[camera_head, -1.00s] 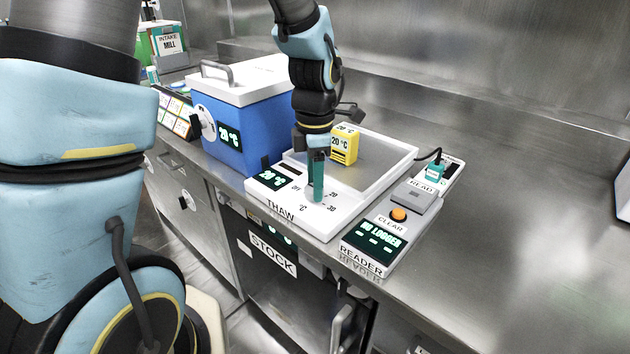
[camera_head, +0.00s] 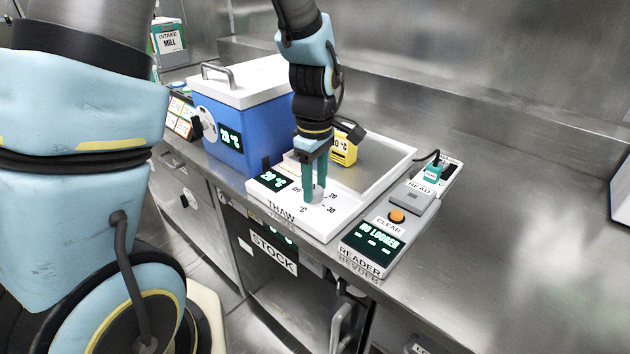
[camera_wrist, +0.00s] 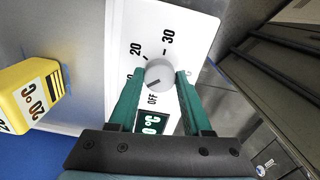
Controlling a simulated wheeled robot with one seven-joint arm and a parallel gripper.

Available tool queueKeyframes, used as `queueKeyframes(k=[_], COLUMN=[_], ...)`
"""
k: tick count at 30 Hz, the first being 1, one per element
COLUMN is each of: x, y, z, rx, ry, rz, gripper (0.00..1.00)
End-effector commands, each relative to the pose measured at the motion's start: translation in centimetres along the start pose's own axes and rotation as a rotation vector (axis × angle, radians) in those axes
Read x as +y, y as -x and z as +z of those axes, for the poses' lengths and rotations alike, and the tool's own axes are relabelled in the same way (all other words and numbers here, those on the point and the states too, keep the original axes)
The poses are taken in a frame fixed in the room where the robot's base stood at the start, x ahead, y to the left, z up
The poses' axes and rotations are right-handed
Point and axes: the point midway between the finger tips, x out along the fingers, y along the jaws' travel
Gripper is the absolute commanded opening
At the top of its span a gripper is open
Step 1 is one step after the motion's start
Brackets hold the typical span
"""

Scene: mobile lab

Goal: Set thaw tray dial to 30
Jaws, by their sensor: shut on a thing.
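The white thaw tray (camera_head: 345,220) sits on the counter, with a THAW label and a dark display (camera_head: 272,179) reading 20 °C. Its round, pale dial (camera_wrist: 159,73) has OFF, 20 and 30 printed around it, and another number is partly covered. A dark mark on the dial points to the lower left in the wrist view, on the OFF side; its exact setting is unclear. My gripper (camera_head: 314,198) points down over the dial, its two green fingers on either side of the knob. It is shut on the dial, which the fingers partly hide in the head view.
A yellow block (camera_head: 344,152) marked 20 °C stands in the tray's basin. A blue box (camera_head: 240,125) with a white lid is behind left. The reader (camera_head: 372,240), showing NO LOGGER, lies close right.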

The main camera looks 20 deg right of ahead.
Motion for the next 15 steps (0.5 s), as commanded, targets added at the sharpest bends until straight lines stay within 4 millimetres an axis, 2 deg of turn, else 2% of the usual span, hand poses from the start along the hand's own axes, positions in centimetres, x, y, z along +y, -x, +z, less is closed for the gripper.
queueKeyframes(k=[15], x=[-0.06], y=[0.14], z=[0.01], rx=[0.000], ry=[-0.489], rz=[0.001], gripper=[0.00])
